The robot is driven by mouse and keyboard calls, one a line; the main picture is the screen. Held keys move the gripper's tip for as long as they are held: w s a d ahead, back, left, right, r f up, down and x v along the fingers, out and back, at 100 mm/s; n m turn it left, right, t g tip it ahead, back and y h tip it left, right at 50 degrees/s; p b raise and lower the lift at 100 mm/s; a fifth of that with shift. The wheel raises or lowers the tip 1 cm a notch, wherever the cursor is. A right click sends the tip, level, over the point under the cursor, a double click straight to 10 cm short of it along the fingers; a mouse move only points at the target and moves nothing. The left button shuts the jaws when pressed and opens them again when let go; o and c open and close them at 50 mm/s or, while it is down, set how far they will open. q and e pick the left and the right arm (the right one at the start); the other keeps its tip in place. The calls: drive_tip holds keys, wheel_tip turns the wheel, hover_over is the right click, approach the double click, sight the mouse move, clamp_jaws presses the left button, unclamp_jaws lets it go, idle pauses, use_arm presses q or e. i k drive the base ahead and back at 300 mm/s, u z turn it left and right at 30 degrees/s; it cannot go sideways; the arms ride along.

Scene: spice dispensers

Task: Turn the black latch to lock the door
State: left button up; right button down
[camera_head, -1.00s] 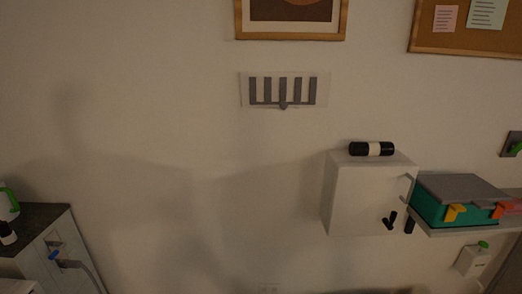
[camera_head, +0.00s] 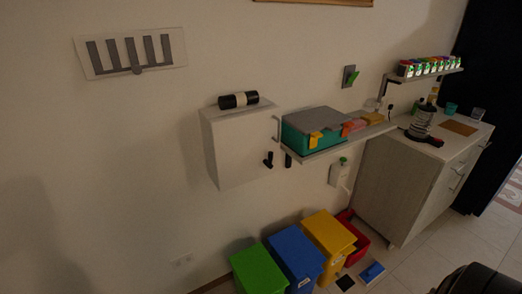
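The black latch (camera_head: 268,160) is at the lower right corner of the front door of a white wall cabinet (camera_head: 235,150). It is small, and its exact angle is hard to tell. A second short black piece (camera_head: 288,160) sits just to its right, apart from it, at the cabinet's side. The door looks shut. A grey handle (camera_head: 276,128) shows at the upper right edge of the cabinet. Neither of my grippers is in view.
A black and white cylinder (camera_head: 239,100) lies on the cabinet. A shelf to its right bears a teal box (camera_head: 305,138). Green (camera_head: 258,270), blue (camera_head: 296,258) and yellow (camera_head: 328,236) bins stand below. A wooden counter (camera_head: 410,185) is at the right.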

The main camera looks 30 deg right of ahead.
sight(269, 163)
drive_tip(key=z, duration=1.05)
